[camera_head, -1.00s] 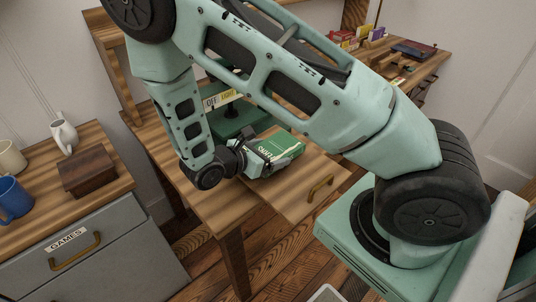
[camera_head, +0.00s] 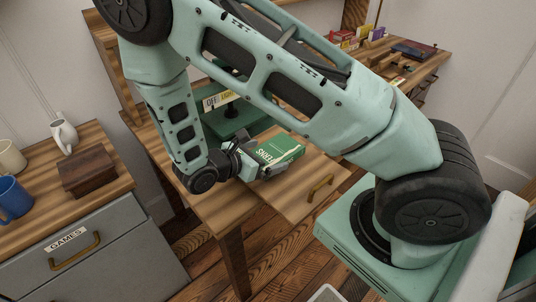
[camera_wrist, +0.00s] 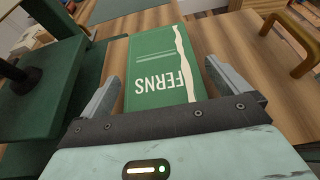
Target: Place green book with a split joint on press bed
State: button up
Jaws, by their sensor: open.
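The green book (camera_wrist: 155,60) has "FERNS" in white on its cover and a ragged cream strip along one side. It lies flat on the wooden tabletop, and it also shows in the head view (camera_head: 281,152). My gripper (camera_wrist: 163,72) is open, with a finger on each side of the book's near end; contact cannot be told. The dark green press (camera_head: 232,118) stands just behind and left of the book. Its bed (camera_wrist: 78,75) lies left of the book in the wrist view, with a strip of wood between them.
A brass handle (camera_head: 321,187) sits on the board at the bench's front right. A far desk (camera_head: 425,68) holds small boxes and a dark book.

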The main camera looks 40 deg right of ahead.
jog(key=v, duration=1)
jog(key=s+a+r+m+y, duration=0.5)
jog(key=s+a+r+y, duration=0.1)
jog(key=s+y, duration=0.1)
jog(key=s+a+r+m+y, duration=0.5)
jog(key=s+r+y, duration=0.1)
jog(key=s, duration=0.4)
jog(key=shift+s+a+m+y+b, duration=0.2)
jog(key=shift+a+m+y+b, duration=0.2)
jog(key=shift+y, duration=0.1)
notch_tip(320, 180, up, 3)
jog(key=p, duration=0.3)
jog(key=shift+r, duration=0.1)
